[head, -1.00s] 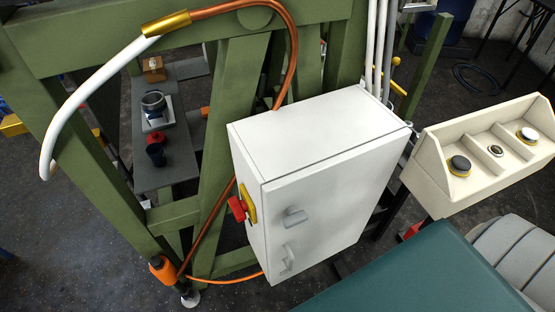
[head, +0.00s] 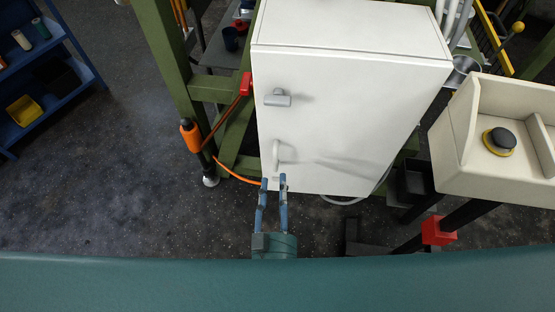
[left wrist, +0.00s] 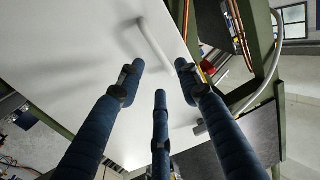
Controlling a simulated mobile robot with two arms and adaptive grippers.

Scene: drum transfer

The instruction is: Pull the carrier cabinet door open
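The white carrier cabinet (head: 345,110) stands in the middle of the head view, its door flat and apparently shut. On the door's left side are a grey latch (head: 277,98) and, below it, a pale bar handle (head: 277,156). My left gripper (head: 272,180) is just below the handle, its blue fingers spread and pointing at it. In the left wrist view, the handle (left wrist: 152,42) lies ahead of the spread fingers (left wrist: 160,78), with nothing held between them. Whether any finger touches it is hard to tell. My right gripper is not in view.
A cream control box (head: 500,135) with a black knob stands right of the cabinet. A green frame (head: 165,60) stands behind and left, with an orange-collared foot (head: 190,135). A blue shelf (head: 55,75) is at far left.

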